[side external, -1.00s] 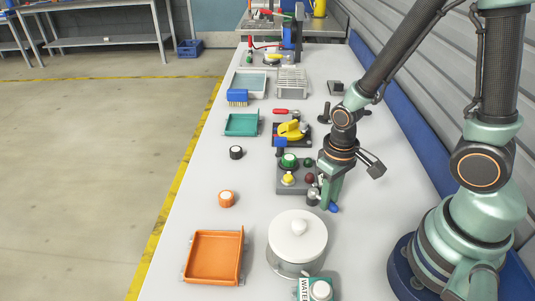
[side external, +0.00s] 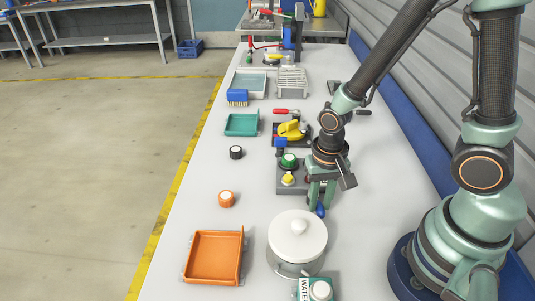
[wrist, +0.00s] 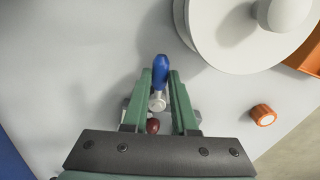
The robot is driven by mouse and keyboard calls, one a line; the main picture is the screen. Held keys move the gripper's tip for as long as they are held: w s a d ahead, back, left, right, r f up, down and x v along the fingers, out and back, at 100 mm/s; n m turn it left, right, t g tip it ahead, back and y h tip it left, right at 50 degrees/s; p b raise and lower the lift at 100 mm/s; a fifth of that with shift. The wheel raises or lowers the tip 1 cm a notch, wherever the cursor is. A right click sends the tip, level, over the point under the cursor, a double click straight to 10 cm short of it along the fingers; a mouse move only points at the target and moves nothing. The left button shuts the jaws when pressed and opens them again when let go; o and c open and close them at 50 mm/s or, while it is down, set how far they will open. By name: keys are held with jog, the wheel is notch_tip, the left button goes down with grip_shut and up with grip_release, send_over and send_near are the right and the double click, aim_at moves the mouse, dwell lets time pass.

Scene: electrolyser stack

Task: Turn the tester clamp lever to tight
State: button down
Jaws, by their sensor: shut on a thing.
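The clamp lever (wrist: 160,68) has a blue handle and a silver shaft. In the wrist view it lies between the two green fingers of my gripper (wrist: 159,78), which is shut on it. In the side view the blue handle (side external: 320,212) pokes out below the fingertips of my gripper (side external: 320,203), at the near right of the grey tester box (side external: 284,178). The box carries a green knob (side external: 289,161) and a yellow knob (side external: 288,178). My gripper hides the box's right side and the lever's base. A dark red knob (wrist: 153,125) shows between the fingers in the wrist view.
A lidded white pot (side external: 297,237) stands close in front of the lever. An orange cap (side external: 226,198), a black cap (side external: 236,152) and an orange tray (side external: 214,257) are to the left.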

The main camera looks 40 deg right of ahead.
jog(key=shift+w+a, duration=0.1)
jog(key=shift+w, duration=0.1)
jog(key=shift+w+a+m, duration=0.25)
jog(key=shift+a+m, duration=0.05)
jog(key=shift+m, duration=0.8)
jog(key=c, duration=0.6)
grip_release()
jog(key=shift+c, duration=0.2)
jog(key=shift+s, duration=0.1)
jog(key=shift+r, duration=3)
